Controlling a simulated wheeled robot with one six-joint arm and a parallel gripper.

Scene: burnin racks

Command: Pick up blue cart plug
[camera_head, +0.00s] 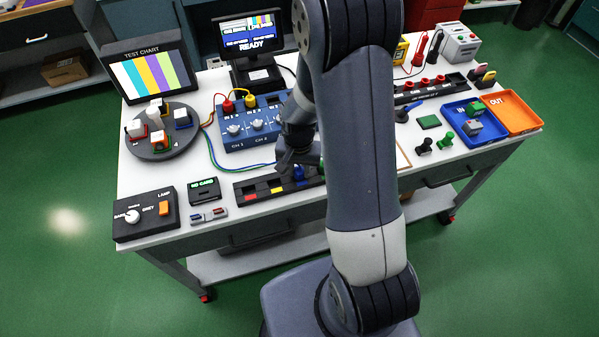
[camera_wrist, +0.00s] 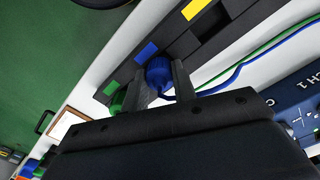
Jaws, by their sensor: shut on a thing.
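The blue plug (camera_wrist: 159,74) shows in the wrist view between the two fingers of my gripper (camera_wrist: 160,80). My gripper is shut on it, over a black holder strip (camera_wrist: 205,38) with blue and yellow colour marks. In the head view the blue plug (camera_head: 298,173) shows just below my gripper (camera_head: 298,160), at the black strip (camera_head: 262,193) along the cart's front edge. I cannot tell whether the plug is still seated in the strip. A green plug (camera_wrist: 118,99) stands beside it in the wrist view.
A blue channel box (camera_head: 252,125) with red and yellow plugs stands behind the strip, with green and blue cables looping in front. A lamp control box (camera_head: 146,213) is at the front left. Blue (camera_head: 489,136) and orange (camera_head: 531,122) trays lie at the right. My arm hides the middle.

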